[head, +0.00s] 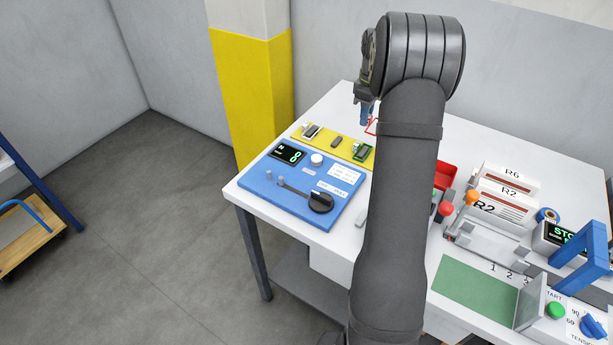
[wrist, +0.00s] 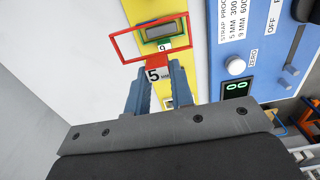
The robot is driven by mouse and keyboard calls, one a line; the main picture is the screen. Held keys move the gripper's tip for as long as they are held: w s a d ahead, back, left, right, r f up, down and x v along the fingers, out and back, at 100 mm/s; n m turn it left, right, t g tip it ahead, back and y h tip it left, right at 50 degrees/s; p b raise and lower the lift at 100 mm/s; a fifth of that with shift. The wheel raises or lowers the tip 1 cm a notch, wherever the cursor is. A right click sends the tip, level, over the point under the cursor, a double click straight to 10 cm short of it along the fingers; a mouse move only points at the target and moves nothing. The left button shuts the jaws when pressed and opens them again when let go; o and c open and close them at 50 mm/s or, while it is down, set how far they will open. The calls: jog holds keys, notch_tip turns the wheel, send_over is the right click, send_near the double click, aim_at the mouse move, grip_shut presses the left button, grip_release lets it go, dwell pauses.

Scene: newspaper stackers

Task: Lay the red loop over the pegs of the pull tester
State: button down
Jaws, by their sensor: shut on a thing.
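The red loop (wrist: 124,47) is a thin rectangular band, and my gripper (wrist: 157,84) is shut on its near side. A white tag marked 5 (wrist: 158,74) shows between the blue fingertips. In the head view my gripper (head: 366,108) and part of the loop (head: 371,128) are above the far end of the table, beyond the tester; my arm hides some of the loop. The blue pull tester (head: 262,187) lies flat with a green-digit display, a white button and a dark knob. Two small grey pegs (head: 281,181) stand near its left side, by a slot.
A yellow plate (head: 324,146) with a green-framed piece (wrist: 160,31) and other small pieces lies behind the tester.

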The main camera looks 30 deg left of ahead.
dwell(0.4)
jog(key=s+a+n, duration=0.8)
jog(key=s+a, duration=0.2)
jog(key=s, duration=0.3)
jog(key=n, duration=1)
send_over(268, 189)
jog(key=shift+f, duration=0.35)
jog(key=shift+f, duration=0.1)
jog(key=shift+f, duration=2.6)
jog(key=shift+f, duration=1.8)
jog(key=c, duration=1.2)
grip_release()
